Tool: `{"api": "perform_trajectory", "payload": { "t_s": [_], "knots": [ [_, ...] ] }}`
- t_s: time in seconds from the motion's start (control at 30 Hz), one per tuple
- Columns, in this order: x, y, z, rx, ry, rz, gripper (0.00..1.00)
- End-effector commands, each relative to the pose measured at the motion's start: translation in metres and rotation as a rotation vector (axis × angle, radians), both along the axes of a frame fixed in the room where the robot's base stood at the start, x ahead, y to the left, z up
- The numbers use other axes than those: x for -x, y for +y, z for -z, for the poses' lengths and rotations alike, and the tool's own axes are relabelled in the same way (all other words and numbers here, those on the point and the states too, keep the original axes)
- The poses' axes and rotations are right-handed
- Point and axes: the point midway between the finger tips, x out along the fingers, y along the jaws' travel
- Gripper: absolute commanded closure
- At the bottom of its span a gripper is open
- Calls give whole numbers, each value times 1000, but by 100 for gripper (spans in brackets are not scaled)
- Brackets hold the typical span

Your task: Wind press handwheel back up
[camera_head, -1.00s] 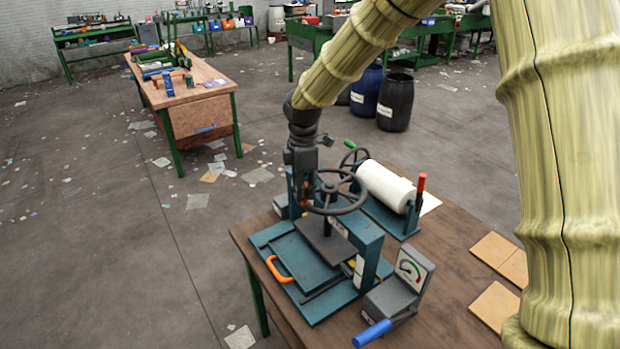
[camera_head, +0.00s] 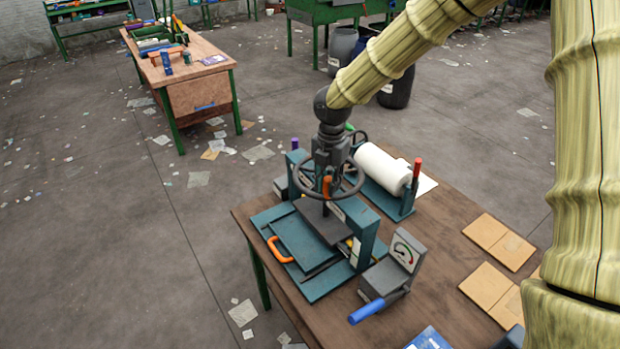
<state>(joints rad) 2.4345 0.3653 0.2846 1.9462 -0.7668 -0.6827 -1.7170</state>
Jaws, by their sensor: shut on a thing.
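The press stands on the brown table, with a teal frame (camera_head: 364,236) and a dark handwheel (camera_head: 352,188) on top. A dark plate (camera_head: 318,222) hangs below the wheel inside the frame, above the teal bed (camera_head: 300,248) with its orange handle (camera_head: 279,250). My gripper (camera_head: 326,186) points down at the handwheel and is shut on it, at the near side of the wheel as seen here. An orange piece shows beside the fingers. The fingertips are small and partly hidden against the dark wheel.
Tan tiles (camera_head: 498,240) lie at the right. A blue item (camera_head: 428,340) is at the front edge.

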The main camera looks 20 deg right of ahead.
Motion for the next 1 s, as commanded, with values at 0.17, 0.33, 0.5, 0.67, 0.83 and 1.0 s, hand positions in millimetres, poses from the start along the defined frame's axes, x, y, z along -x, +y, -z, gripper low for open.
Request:
{"api": "perform_trajectory", "payload": {
  "t_s": [0.17, 0.33, 0.5, 0.67, 0.83, 1.0],
  "knots": [
    [9, -14, 3, 1, 11, -25, 100],
    [11, -18, 4, 3, 13, -33, 100],
    [11, -18, 5, 4, 15, -33, 100],
    [11, -18, 5, 4, 16, -33, 72],
    [9, -17, 4, 2, 12, -34, 52],
    [7, -15, 3, 2, 8, -36, 52]
  ]
}}
